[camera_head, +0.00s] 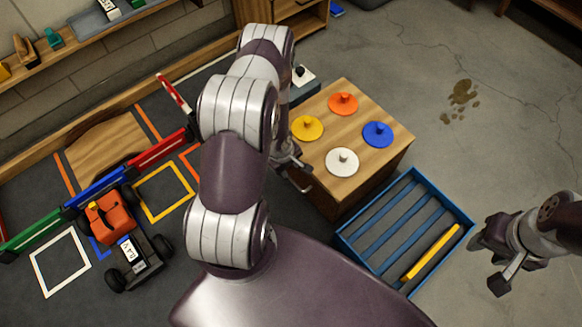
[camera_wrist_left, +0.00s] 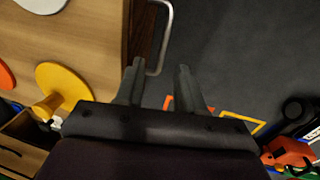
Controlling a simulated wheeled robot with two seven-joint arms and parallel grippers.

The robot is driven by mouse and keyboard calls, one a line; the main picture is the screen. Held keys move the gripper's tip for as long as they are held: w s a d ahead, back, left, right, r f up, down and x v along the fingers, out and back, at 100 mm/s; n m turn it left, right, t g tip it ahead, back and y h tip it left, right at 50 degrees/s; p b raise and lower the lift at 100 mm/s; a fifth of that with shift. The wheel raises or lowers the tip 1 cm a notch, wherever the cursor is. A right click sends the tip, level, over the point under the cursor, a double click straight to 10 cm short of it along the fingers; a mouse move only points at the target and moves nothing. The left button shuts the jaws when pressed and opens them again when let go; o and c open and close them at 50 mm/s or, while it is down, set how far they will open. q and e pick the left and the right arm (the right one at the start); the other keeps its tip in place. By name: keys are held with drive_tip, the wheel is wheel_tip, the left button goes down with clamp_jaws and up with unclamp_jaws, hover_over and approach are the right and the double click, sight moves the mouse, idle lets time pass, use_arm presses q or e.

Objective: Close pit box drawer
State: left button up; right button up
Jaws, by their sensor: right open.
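The pit box (camera_head: 372,170) is a wooden block with colored discs on its top, in the middle of the head view. Its metal drawer handle (camera_head: 305,186) shows on the left side. In the left wrist view the handle (camera_wrist_left: 166,42) stands out from a wooden front (camera_wrist_left: 140,28). My left gripper (camera_head: 296,168) is beside that front, with its fingers (camera_wrist_left: 162,88) apart and nothing between them. The handle lies just beyond the fingertips. I cannot tell how far the drawer is open; my arm hides part of that side. My right gripper (camera_head: 488,268) is open and empty at the right.
A blue slatted crate (camera_head: 350,236) holding a yellow bar (camera_head: 431,252) stands on the floor in front of the pit box. An orange and black RC car (camera_head: 112,215) stands at the left near colored barriers (camera_head: 95,190).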

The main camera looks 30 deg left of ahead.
use_arm(q)
drive_tip(key=r, duration=0.1)
drive_tip(key=r+p, duration=0.1)
drive_tip(key=r, duration=0.2)
drive_tip(key=shift+s+a+r, duration=0.1)
drive_tip(key=shift+s+r, duration=0.15)
drive_tip(key=shift+s, duration=0.15)
use_arm(e)
wheel_tip(320, 180, up, 3)
drive_tip(key=shift+f, duration=0.2)
use_arm(q)
drive_tip(key=s+r+m+g, duration=0.2)
drive_tip(key=s+m+g, duration=0.1)
drive_tip(key=s+m, duration=0.25)
drive_tip(key=s+d+r+m+t, duration=0.1)
drive_tip(key=d+r+m, duration=0.45)
drive_tip(key=r, duration=0.75)
drive_tip(key=d+r+m+t, duration=0.1)
drive_tip(key=d+r+m, duration=0.45)
drive_tip(key=r, duration=0.85)
wheel_tip(320, 180, up, 37)
drive_tip(key=d+n+p, duration=0.1)
drive_tip(key=p, duration=3.7)
drive_tip(key=shift+d+r+y, duration=0.15)
drive_tip(key=shift+y, duration=0.15)
use_arm(e)
wheel_tip(320, 180, up, 38)
drive_tip(key=shift+f, duration=0.25)
